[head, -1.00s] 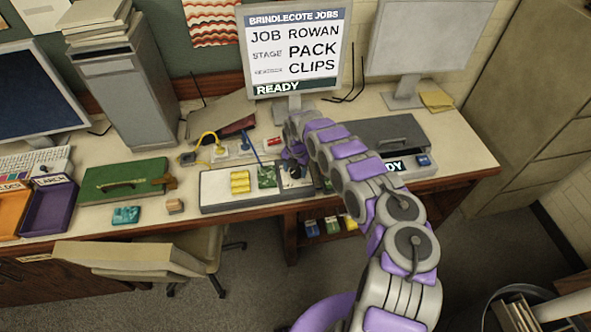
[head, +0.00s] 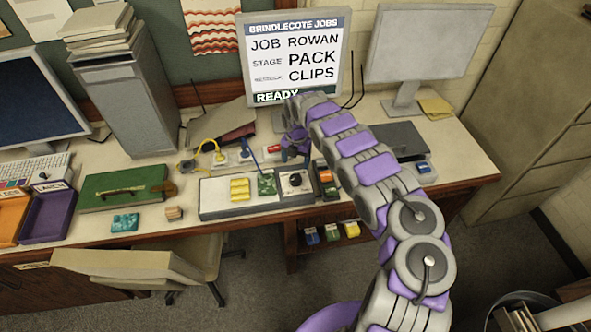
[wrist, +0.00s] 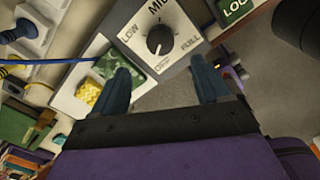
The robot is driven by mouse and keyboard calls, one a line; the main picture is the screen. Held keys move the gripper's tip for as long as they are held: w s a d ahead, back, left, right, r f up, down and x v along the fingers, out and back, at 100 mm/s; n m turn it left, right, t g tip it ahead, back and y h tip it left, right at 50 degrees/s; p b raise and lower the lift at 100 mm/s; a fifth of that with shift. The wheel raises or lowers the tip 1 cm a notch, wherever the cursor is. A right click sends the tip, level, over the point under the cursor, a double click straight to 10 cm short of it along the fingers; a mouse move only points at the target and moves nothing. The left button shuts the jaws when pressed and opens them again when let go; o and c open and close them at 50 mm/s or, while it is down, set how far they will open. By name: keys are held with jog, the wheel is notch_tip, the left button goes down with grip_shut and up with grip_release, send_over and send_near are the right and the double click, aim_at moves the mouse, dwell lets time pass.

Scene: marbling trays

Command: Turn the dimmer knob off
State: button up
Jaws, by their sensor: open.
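The dimmer knob (wrist: 160,40) is a round black knob on a pale plate marked LOW, MID, FULL and OFF, seen at the top of the wrist view. A small light mark on it appears to point towards the OFF label, but it is too small to be certain. In the head view the knob (head: 294,180) sits at the right end of the grey panel (head: 216,207). My gripper (wrist: 162,78) is open and empty, its fingers apart from the knob. In the head view my gripper (head: 291,154) is above and behind the knob.
A monitor (head: 295,60) stands behind. A green case (head: 122,185) lies at left.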

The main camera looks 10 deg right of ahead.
notch_tip(320, 180, up, 7)
dwell(0.3)
jog(key=shift+d+f, duration=0.1)
jog(key=s+d+r+m+g+h+b, duration=0.1)
jog(key=s+d+r+m+h+b, duration=0.25)
jog(key=s+d+r+m, duration=0.4)
jog(key=s+d+r+m+b, duration=0.4)
jog(key=s+r+m+b, duration=0.15)
jog(key=s+m, duration=0.5)
jog(key=s+a+f+m+y+b, duration=0.1)
jog(key=s+a+m, duration=0.3)
jog(key=s, duration=0.7)
jog(key=s+a+f+m+y+b, duration=0.1)
jog(key=s+a+f+m+b, duration=0.2)
jog(key=s, duration=0.9)
jog(key=s+a+f+m+g+y+b, duration=0.1)
jog(key=s+a+m, duration=0.3)
jog(key=s, duration=0.7)
jog(key=shift+s+a+f+m+b, duration=0.3)
jog(key=shift+a+f+b, duration=0.15)
jog(key=shift+f+b, duration=0.4)
